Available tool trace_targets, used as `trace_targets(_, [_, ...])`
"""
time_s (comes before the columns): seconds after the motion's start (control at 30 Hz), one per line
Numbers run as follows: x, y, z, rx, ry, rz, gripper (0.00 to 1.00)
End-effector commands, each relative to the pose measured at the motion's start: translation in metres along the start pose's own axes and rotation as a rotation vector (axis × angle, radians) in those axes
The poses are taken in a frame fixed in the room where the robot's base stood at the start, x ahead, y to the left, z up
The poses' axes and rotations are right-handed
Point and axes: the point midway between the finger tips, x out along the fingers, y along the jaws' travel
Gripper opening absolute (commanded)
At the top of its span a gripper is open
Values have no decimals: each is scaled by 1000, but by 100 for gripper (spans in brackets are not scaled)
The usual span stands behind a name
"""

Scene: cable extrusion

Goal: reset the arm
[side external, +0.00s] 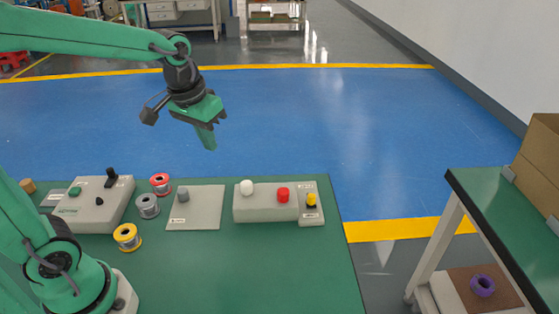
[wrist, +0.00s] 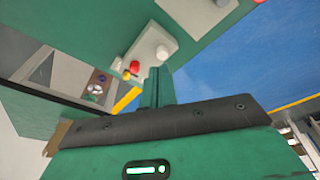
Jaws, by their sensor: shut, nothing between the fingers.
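My gripper (side external: 208,138) is raised in the air above the far side of the green table (side external: 270,265) in the side external view. Its green fingers point down and are shut, with nothing between them. The fingers (wrist: 155,88) also show in the wrist view, in front of the table and a control box. No object touches the gripper.
On the table are a control box (side external: 95,205), several wire spools (side external: 148,206), a grey plate with a knob (side external: 195,210), a box with white and red buttons (side external: 265,205) and a yellow switch (side external: 311,200). A side bench (side external: 510,215) with cardboard boxes stands right.

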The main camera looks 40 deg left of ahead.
Motion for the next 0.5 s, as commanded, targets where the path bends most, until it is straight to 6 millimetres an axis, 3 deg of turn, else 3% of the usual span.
trace_targets(0.2, [-23,-4,33,42,82,10,0])
trace_targets(0.5, [-38,-10,77,98,187,18,0])
